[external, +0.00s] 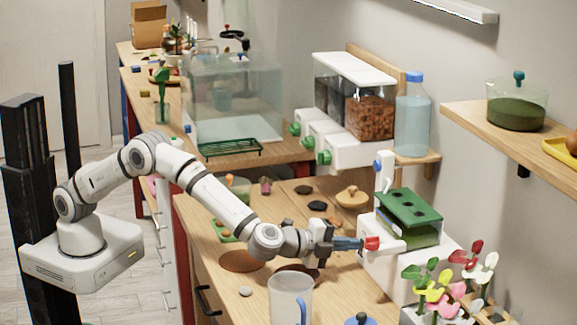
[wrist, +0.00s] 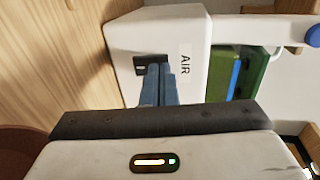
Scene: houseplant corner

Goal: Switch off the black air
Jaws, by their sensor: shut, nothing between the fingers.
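A white box (wrist: 165,35) with an "AIR" label (wrist: 186,65) fills the upper middle of the wrist view. It carries a small black switch plate (wrist: 139,66), partly hidden behind my fingertips. My gripper (wrist: 161,68) is shut and empty, its blue fingers pointing at the plate. Whether the tips touch it, and which way the switch is set, I cannot tell. In the external view my gripper (external: 360,243) reaches right to the white box (external: 374,268), close to a red part (external: 372,243). The switch does not show clearly there.
A green-lidded tank (external: 410,215) stands just behind the box. A clear jug (external: 290,298) is in front of my arm, and coloured flowers (external: 450,285) stand to the right. Dark stones (external: 317,205) and a wooden knobbed lid (external: 352,196) lie behind my gripper.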

